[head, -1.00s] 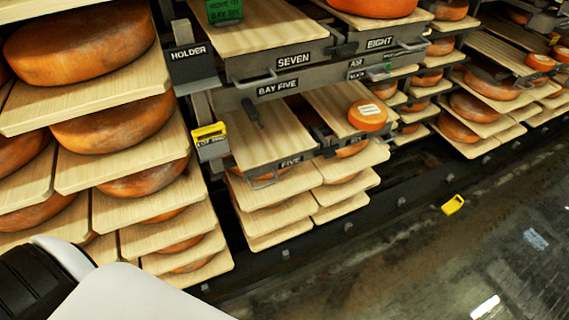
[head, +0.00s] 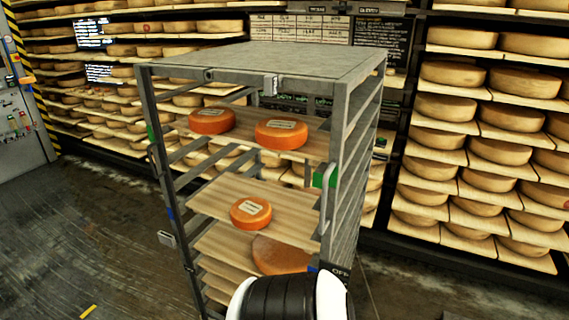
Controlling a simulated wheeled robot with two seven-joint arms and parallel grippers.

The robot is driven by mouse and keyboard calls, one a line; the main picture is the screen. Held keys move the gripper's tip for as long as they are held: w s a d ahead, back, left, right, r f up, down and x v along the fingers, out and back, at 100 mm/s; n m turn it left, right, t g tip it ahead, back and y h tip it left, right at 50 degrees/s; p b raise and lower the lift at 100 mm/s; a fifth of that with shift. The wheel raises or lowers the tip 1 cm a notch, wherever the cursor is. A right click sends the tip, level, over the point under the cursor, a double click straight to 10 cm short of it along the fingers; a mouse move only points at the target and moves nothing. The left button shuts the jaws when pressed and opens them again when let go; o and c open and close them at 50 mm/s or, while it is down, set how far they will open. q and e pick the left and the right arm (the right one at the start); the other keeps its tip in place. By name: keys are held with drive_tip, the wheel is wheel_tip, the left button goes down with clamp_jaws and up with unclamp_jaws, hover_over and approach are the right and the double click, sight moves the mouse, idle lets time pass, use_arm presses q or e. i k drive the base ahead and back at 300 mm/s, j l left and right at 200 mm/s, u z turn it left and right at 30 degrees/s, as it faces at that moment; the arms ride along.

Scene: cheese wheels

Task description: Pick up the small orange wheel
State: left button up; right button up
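Small orange wheels with pale labels sit on the shelves of a grey metal rack. Two are on the upper board: a left orange wheel (head: 211,121) and a right orange wheel (head: 281,134). Another, smaller-looking orange wheel (head: 250,213) sits alone on the wooden board below. A larger brown-orange wheel (head: 280,254) lies on a lower board, partly hidden by a black and white part of my arm at the bottom. Neither gripper's fingers are in view.
The grey rack (head: 262,62) has metal posts and side rails around the boards. A green block (head: 325,176) is on its right front post. Shelves of pale cheese wheels (head: 451,106) line the back and right. The floor at left (head: 85,215) is clear.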

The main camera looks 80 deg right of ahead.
sight(251, 213)
drive_tip(key=z, duration=2.3)
